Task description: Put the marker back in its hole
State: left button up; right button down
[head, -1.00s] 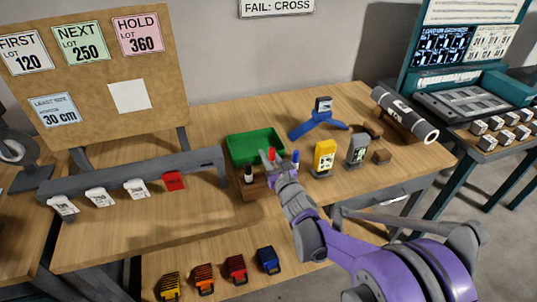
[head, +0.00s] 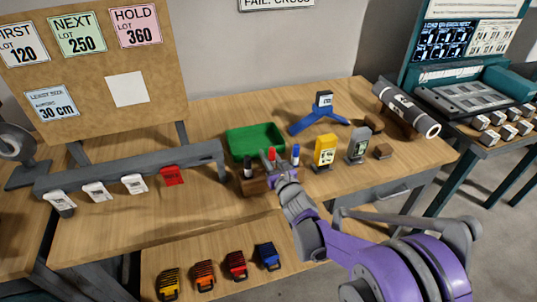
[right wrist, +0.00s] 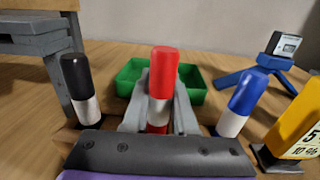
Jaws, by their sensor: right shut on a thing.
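My right gripper (head: 270,163) is shut on the red marker (head: 271,154), over the wooden block (head: 252,187). In the right wrist view the red marker (right wrist: 164,72) stands upright between my fingers (right wrist: 160,112), with a white band and a bit of red below its cap. My gripper hides its lower end, so I cannot tell whether it is in a hole. A black-capped marker (right wrist: 76,82) stands upright to its left, and a blue-capped marker (right wrist: 241,95) stands to its right, leaning slightly. My left gripper is out of view.
A green bin (head: 235,137) sits just behind the block. A blue stand (head: 318,121), a yellow device (head: 324,150) and a grey device (head: 359,146) are to the right. A grey rail (head: 120,171) with tags is at left. Several coloured clips (head: 236,266) lie in front.

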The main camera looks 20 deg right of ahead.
jog(key=shift+f, duration=0.45)
jog(key=c, duration=0.6)
grip_release()
jog(key=shift+s, duration=0.15)
jog(key=s, duration=0.7)
jog(key=s+d, duration=0.1)
jog(key=s, duration=0.2)
jog(key=shift+s, duration=0.3)
